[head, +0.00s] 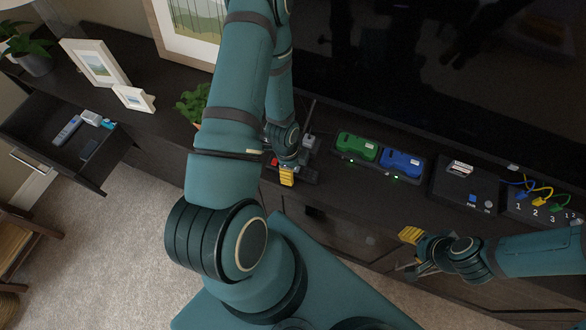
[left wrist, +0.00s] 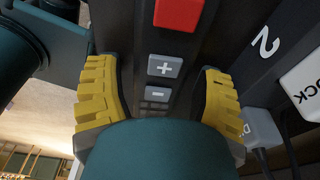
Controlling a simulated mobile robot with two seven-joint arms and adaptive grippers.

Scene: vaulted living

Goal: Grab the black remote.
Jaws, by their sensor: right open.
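A black remote with a red button and grey plus and minus keys (left wrist: 165,67) lies on the dark console and fills the middle of the left wrist view. In the head view only its red button (head: 274,161) and part of its dark body show beside my left gripper (head: 286,174). The yellow fingers of my left gripper (left wrist: 160,100) stand apart, one on each side of the remote; I cannot see whether they touch it. My right gripper (head: 410,252) is open and empty in front of the console, at right.
Green (head: 357,147) and blue (head: 402,163) devices stand right of my left gripper, before the television (head: 440,80). A black box (head: 466,186) and numbered cable panel (head: 540,207) are further right. An open drawer (head: 100,165) holds small items at left. Picture frames (head: 95,62) and a plant stand behind.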

